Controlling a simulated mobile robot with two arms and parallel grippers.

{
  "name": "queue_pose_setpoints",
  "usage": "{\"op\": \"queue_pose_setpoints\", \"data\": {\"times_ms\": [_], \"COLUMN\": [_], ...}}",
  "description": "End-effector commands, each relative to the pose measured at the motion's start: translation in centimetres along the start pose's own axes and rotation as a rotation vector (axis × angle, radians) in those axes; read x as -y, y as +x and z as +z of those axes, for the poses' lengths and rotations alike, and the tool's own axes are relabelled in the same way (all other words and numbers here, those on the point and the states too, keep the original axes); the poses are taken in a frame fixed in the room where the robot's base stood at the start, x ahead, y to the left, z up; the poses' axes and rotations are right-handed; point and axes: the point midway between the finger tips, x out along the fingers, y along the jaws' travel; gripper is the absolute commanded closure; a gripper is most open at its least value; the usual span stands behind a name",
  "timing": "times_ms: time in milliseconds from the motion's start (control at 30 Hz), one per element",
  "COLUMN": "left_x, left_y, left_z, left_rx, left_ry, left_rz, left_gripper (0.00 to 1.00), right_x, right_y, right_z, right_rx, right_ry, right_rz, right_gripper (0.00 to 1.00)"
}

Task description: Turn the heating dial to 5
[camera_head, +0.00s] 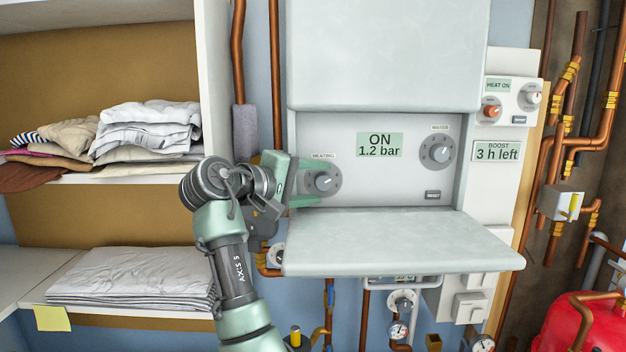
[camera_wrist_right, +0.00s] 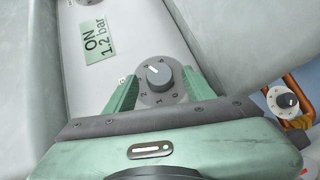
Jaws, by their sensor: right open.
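The heating dial (camera_head: 322,181) is a grey knob on a round numbered plate, at the left of the control panel under the label HEATING. In the right wrist view the dial (camera_wrist_right: 158,74) sits between the two green fingers, with digits on the plate's near side. A light mark shows on the knob's upper left; I cannot tell which number it points to. My right gripper (camera_head: 318,183) is open, one finger on each side of the dial; I cannot tell whether they touch it. It also shows in the right wrist view (camera_wrist_right: 158,88). My left gripper is not in view.
The panel has a display (camera_head: 380,145) reading ON 1.2 bar, a second dial (camera_head: 440,150) labelled WATER and a RESET button (camera_head: 433,195). An open flap (camera_head: 400,240) juts out below. Shelves with folded laundry (camera_head: 145,130) stand at left, copper pipes (camera_head: 600,130) at right.

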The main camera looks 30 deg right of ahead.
Motion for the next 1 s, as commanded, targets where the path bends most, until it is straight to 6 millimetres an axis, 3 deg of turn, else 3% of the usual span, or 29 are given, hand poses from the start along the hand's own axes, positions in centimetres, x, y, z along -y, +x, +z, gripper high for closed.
{"op": "queue_pose_setpoints", "data": {"times_ms": [100,300,667,1000], "left_x": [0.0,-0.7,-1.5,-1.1], "left_y": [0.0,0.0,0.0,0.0], "left_z": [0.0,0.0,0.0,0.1], "left_rx": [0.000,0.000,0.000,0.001], "left_ry": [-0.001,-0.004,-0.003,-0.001], "left_rz": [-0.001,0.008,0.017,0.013], "left_gripper": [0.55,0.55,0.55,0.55], "right_x": [0.0,0.0,-0.2,-0.8], "right_y": [0.0,0.0,-0.1,-0.1], "right_z": [0.0,0.0,-0.1,0.0], "right_rx": [0.000,0.000,-0.006,-0.023], "right_ry": [0.000,0.000,0.035,0.206], "right_rz": [0.000,0.000,-0.035,-0.206], "right_gripper": [0.49,1.00,1.00,1.00]}}
